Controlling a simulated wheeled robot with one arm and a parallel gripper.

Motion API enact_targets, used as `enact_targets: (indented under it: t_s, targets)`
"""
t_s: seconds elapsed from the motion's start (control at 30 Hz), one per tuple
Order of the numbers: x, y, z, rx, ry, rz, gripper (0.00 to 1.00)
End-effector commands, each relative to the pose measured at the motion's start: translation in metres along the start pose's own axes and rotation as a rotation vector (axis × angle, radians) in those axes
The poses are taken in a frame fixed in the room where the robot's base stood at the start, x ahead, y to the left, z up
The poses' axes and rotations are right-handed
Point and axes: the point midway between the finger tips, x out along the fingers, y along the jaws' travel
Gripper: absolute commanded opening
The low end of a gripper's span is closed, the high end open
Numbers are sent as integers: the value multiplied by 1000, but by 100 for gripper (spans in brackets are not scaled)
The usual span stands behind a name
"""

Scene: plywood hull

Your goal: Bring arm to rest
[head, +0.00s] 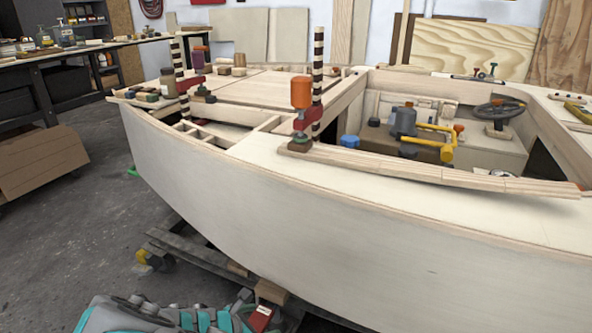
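My teal and grey arm lies low along the bottom edge of the head view, in front of the hull's near side and below its top edge. Its right end, where my gripper (250,312) seems to be, shows dark parts and a small red piece. I cannot make out the fingertips or whether they hold anything. The lower part of the arm is cut off by the picture edge. The pale plywood hull (270,225) stands just beyond the arm; I cannot tell the exact gap.
The hull rests on a low wooden dolly (190,255). An orange and red clamp (301,105) stands on its deck beside a long wood strip (430,172). A grey and yellow tool (405,125) sits in the cockpit.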

Motion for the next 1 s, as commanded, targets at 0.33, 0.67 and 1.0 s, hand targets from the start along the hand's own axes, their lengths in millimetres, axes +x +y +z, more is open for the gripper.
enact_targets:
  t_s: [0.33, 0.67, 1.0]
  targets:
    - [-5, -109, 146, 719, -28, -324, 100]
    - [-46, -220, 193, 1294, -19, -623, 100]
    - [-119, -300, 181, 1809, 46, -931, 100]
